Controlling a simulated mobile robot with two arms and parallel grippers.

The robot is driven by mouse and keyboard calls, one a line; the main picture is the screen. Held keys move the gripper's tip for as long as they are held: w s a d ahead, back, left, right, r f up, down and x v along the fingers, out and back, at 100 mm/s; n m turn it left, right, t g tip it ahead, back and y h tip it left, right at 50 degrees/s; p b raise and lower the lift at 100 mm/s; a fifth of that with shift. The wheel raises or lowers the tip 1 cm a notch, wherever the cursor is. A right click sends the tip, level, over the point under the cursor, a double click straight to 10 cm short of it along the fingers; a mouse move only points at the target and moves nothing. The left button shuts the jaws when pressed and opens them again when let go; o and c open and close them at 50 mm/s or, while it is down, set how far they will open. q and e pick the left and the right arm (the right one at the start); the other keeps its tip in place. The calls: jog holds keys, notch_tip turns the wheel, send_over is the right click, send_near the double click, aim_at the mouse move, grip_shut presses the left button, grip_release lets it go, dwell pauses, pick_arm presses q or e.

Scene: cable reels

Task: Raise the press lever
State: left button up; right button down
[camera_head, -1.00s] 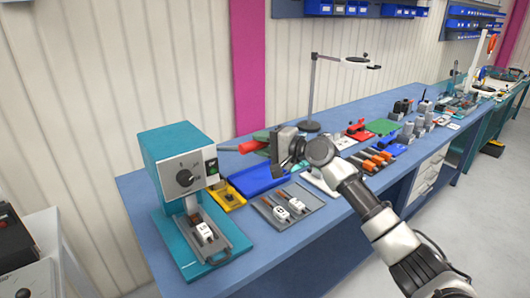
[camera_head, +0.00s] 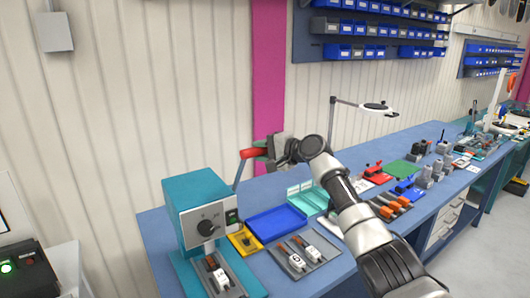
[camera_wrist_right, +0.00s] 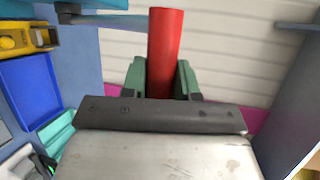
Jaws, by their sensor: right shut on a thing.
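The press (camera_head: 205,210) is a teal and grey box with a black knob, on the blue bench in the head view. Its lever rises steeply from its right side and ends in a red handle (camera_head: 250,153). My right gripper (camera_head: 265,148) is shut on the red handle, above and to the right of the press. In the right wrist view the red handle (camera_wrist_right: 165,45) stands between the green fingers of the right gripper (camera_wrist_right: 163,75). The handle's lower part is hidden behind the gripper body. My left gripper is not in view.
A blue tray (camera_head: 277,223), a yellow device (camera_head: 243,240) and a grey tray (camera_head: 323,250) with white parts stand right of the press. A lamp (camera_head: 372,108) stands farther back. Blue bins (camera_head: 375,30) hang on the wall above.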

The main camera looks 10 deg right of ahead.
jog(key=shift+w, duration=0.1)
dwell(0.4)
jog(key=c, duration=0.9)
grip_release()
jog(key=shift+r, duration=0.1)
jog(key=shift+o, duration=0.2)
jog(key=shift+d, duration=0.1)
jog(key=shift+s+d, duration=0.15)
jog(key=shift+s, duration=0.15)
jog(key=b+v, duration=0.4)
jog(key=v, duration=0.6)
